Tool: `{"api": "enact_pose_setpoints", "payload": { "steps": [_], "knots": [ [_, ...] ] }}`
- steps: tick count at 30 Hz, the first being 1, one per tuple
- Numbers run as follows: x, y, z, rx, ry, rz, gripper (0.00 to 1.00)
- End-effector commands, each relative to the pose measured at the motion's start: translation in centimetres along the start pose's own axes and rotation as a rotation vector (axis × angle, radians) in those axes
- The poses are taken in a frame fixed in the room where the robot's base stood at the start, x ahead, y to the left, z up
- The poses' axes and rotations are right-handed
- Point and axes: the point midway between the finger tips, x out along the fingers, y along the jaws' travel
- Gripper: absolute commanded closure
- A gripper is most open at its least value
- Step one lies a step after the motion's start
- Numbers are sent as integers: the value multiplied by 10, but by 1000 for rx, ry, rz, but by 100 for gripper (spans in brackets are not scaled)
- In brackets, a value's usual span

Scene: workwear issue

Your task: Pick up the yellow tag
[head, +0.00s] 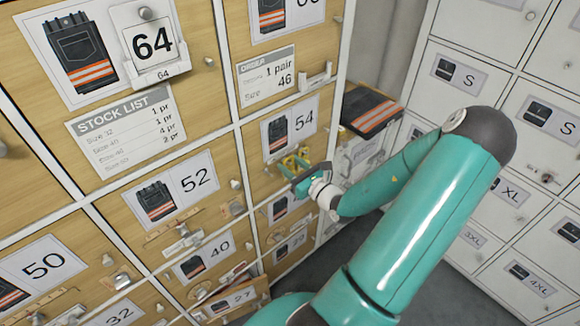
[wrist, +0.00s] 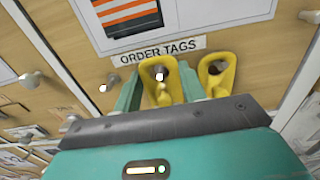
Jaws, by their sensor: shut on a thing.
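Two yellow tags with holes sit side by side at pegs below the ORDER TAGS label (wrist: 157,50) in the wrist view. The left yellow tag (wrist: 163,97) is between my gripper's (wrist: 160,78) two green fingers, which are shut on it. It still appears to be around its peg. The right yellow tag (wrist: 217,78) is just outside the right finger. In the head view my gripper (head: 299,178) is at the drawer front marked 54, with yellow (head: 290,162) showing beside it. The tags' lower parts are hidden by my gripper.
Wooden drawer fronts with knobs and size cards surround the tags, such as the 52 card (head: 175,190). A stock list (head: 125,127) and an order card (head: 267,78) are above. White lockers (head: 470,70) stand at the right. A folded dark garment (head: 368,110) lies behind.

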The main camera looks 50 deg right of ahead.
Motion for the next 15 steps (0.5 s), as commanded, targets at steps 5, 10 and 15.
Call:
{"api": "enact_pose_setpoints", "payload": {
  "steps": [5,10,15],
  "knots": [
    [-41,-1,0,1,3,-5,80],
    [-90,-1,0,1,3,-7,80],
    [-134,-1,0,2,1,-6,80]
  ]
}}
